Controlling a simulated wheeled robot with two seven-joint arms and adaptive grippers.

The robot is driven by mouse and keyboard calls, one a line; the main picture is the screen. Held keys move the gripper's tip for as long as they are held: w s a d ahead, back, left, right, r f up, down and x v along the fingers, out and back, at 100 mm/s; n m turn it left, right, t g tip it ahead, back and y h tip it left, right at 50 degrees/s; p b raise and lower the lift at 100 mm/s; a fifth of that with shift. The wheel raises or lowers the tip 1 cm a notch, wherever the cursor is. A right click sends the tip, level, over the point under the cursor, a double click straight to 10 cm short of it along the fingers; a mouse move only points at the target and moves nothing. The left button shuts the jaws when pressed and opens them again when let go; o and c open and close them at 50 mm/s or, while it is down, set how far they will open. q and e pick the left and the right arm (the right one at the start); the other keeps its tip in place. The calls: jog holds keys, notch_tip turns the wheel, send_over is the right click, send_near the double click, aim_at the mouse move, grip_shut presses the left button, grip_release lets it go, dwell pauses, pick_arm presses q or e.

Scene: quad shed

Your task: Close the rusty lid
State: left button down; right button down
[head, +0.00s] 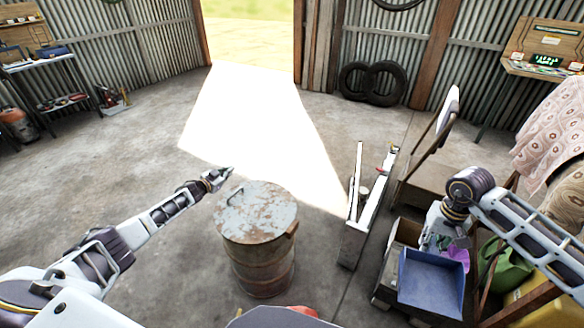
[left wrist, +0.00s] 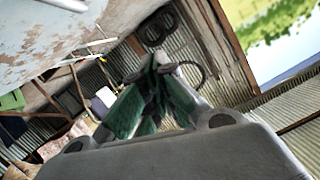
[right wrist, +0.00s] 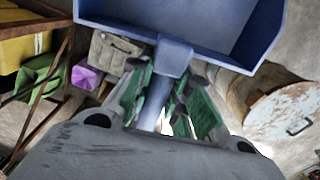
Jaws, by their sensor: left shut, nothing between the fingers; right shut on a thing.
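The rusty lid (head: 258,212), round with flaking pale paint and a small wire handle, lies over the top of a rusty barrel (head: 263,270). It also shows in the left wrist view (left wrist: 50,38) and the right wrist view (right wrist: 290,112). I see no clear gap between lid and barrel. My left gripper (head: 218,179) is shut and empty just beyond the lid's upper left edge. Its fingers show in the left wrist view (left wrist: 152,100). My right gripper (right wrist: 170,100) is shut on the handle of a blue dustpan (head: 430,280), to the right of the barrel.
A long metal stand (head: 355,215) is between the barrel and the right-hand clutter. Tyres (head: 370,83) lean on the back wall. The floor left of the barrel is clear.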

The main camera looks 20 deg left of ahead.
aim_at(227, 195)
pick_arm(q)
jog(key=shift+n+h, duration=0.3)
jog(key=shift+n, duration=0.2)
jog(key=shift+w+a+f+b, duration=0.1)
jog(key=shift+a+f+b, duration=0.3)
jog(key=shift+f+b, duration=0.95)
jog(key=shift+w+a+f+b, duration=0.1)
jog(key=shift+a+f+b, duration=0.35)
jog(key=shift+f+b, duration=0.85)
jog(key=shift+w+a+f+b, duration=0.1)
jog(key=shift+a+f+b, duration=0.3)
jog(key=shift+f+b, duration=0.9)
jog(key=shift+s, duration=0.3)
jog(key=shift+v, duration=0.8)
jog(key=v, duration=0.9)
jog(key=shift+s+r, duration=0.3)
jog(key=shift+s, duration=0.05)
jog(key=shift+s, duration=0.1)
